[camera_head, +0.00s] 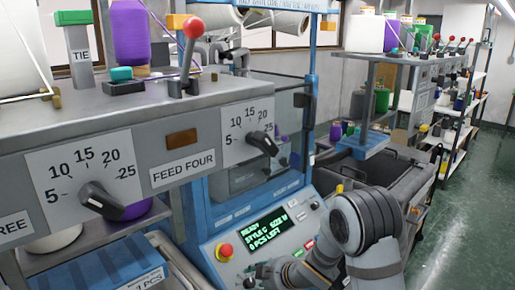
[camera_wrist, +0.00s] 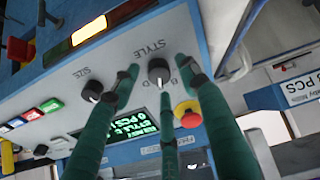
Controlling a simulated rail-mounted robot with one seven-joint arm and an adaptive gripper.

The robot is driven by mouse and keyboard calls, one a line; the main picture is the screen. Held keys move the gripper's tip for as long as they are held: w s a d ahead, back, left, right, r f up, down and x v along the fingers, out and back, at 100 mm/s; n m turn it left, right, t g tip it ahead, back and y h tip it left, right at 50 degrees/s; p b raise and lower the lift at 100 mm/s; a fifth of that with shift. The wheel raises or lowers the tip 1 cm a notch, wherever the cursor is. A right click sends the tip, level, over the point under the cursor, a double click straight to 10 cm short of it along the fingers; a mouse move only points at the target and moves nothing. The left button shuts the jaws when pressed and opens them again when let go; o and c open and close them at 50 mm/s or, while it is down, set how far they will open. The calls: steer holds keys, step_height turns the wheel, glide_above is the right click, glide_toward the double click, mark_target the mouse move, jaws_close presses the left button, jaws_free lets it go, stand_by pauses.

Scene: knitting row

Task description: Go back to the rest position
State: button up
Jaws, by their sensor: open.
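My gripper (camera_wrist: 160,78) has its slim green fingers spread apart with nothing held between them. In the wrist view the fingertips appear around the black STYLE knob (camera_wrist: 158,70); whether they touch it I cannot tell. The black SIZE knob (camera_wrist: 92,91) sits to the left of the fingers. In the head view my gripper (camera_head: 264,273) is low in the picture, at the front of the sloping control panel (camera_head: 232,274), with my arm coming in from the right. The fingertips are hard to make out there.
The panel has a green-lettered screen (camera_head: 268,238) and a red button (camera_head: 225,252) on yellow. A grey feed unit (camera_head: 150,118) with dials and levers juts out at the left. A grey bin (camera_head: 385,165) stands behind my arm. The green floor (camera_head: 455,230) at right is clear.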

steer(key=v, duration=1.1)
steer(key=x, duration=1.1)
steer(key=shift+a+f, duration=0.1)
steer(key=shift+f, duration=0.1)
steer(key=shift+w+a+f+n+p, duration=0.1)
steer(key=shift+w+a+n+p, duration=0.05)
steer(key=shift+w+n+p, duration=0.3)
steer(key=n+p, duration=0.1)
steer(key=n, duration=0.4)
steer(key=shift+s+g+p, duration=0.2)
steer(key=shift+g+p, duration=0.1)
steer(key=shift+g, duration=0.1)
steer(key=n+p, duration=0.1)
steer(key=n, duration=0.2)
steer(key=shift+w+n+y, duration=0.1)
steer(key=shift+n+y, duration=0.15)
steer(key=shift+y, duration=0.05)
steer(key=n+g+p, duration=0.1)
steer(key=n, duration=0.2)
steer(key=n+p, duration=0.1)
steer(key=n, duration=0.3)
steer(key=shift+p, duration=0.4)
steer(key=shift+v, duration=1.3)
